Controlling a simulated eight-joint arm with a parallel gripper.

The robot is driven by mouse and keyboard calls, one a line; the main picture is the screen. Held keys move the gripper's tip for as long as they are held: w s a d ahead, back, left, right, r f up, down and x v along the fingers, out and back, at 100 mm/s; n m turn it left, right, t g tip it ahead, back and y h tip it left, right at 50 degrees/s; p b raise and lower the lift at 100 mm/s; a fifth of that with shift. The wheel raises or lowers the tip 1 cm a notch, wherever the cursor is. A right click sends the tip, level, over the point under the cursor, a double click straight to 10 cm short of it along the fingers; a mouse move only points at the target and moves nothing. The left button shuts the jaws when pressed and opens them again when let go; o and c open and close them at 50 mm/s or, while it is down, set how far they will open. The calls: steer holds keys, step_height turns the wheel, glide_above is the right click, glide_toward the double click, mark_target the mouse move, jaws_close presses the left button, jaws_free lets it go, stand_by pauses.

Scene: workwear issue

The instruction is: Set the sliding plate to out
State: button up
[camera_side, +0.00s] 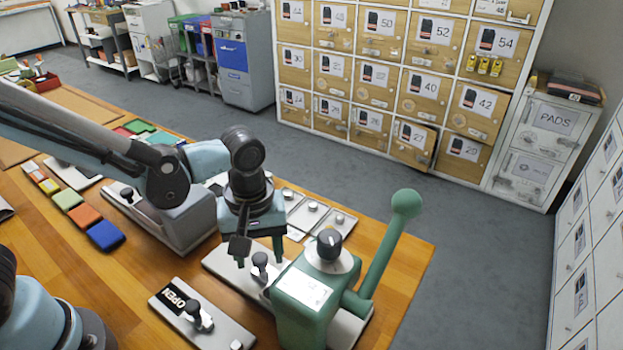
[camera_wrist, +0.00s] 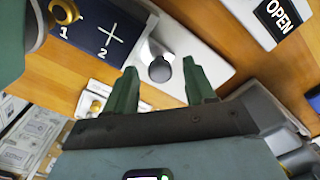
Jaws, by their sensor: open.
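A pale plate with a dark upright knob (camera_side: 260,262) lies on the table beside a green machine, and I take it as the sliding plate. No in or out lettering is readable on it. In the wrist view the knob (camera_wrist: 160,69) shows between my fingertips, on the pale plate (camera_wrist: 205,62). My gripper (camera_side: 258,256) is open and points down, one finger on each side of the knob. I cannot tell whether either finger touches it. A second pale plate (camera_side: 228,330) with a dark knob and an OPEN label (camera_side: 174,298) lies nearer the camera.
The green machine (camera_side: 303,292) with a dark dial (camera_side: 328,243) and a ball-topped lever (camera_side: 390,245) stands close right of my gripper. A dark blue panel (camera_wrist: 95,25) marked 1 and 2 shows in the wrist view. Coloured blocks (camera_side: 86,217) lie left.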

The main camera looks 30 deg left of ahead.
steer(key=shift+c, duration=0.3)
jaws_close()
steer(key=a, duration=0.9)
steer(key=shift+a, duration=0.1)
steer(key=shift+o, duration=0.3)
jaws_free()
step_height(320, 180, up, 12)
stand_by(0.6)
